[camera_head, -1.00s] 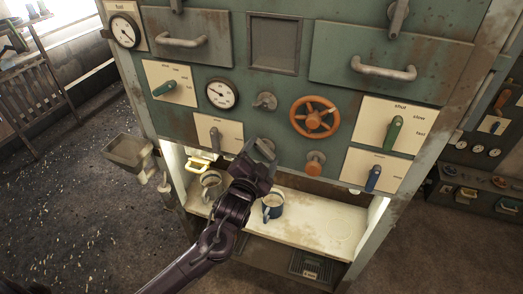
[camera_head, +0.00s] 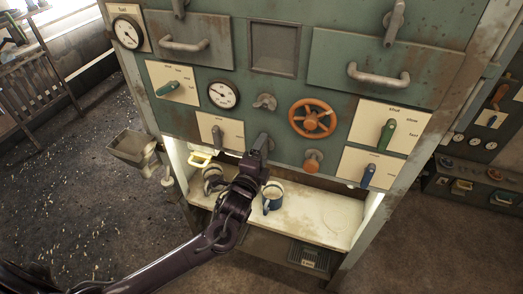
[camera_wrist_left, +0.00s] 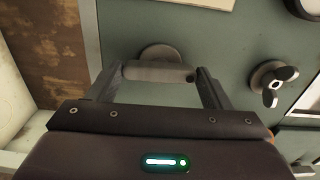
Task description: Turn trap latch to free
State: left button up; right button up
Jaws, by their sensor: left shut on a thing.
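A grey latch handle (camera_wrist_left: 158,73) with a round base on the green panel lies between the fingers of my left gripper in the left wrist view. My left gripper (camera_wrist_left: 160,78) is shut on this handle, one finger at each end of the short bar. In the head view my left gripper (camera_head: 259,150) is at the panel's lower edge, left of the orange knob. There the gripper mostly hides the latch, and I cannot read a label for it. My right gripper is not in view.
A grey wing knob (camera_head: 264,102) sits just above, with an orange handwheel (camera_head: 313,118) to its right. An orange knob (camera_head: 312,161) and a labelled grey lever (camera_head: 217,135) flank the gripper. Below, a blue mug (camera_head: 272,198) and a grey mug (camera_head: 213,181) stand on the shelf.

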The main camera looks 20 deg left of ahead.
pick_arm(q)
jog(key=shift+m, duration=0.3)
jog(key=o, duration=1)
jog(key=shift+s+f, duration=0.15)
jog(key=shift+s, duration=0.15)
jog(key=s+b, duration=0.2)
jog(key=s, duration=0.5)
jog(key=shift+s+a, duration=0.1)
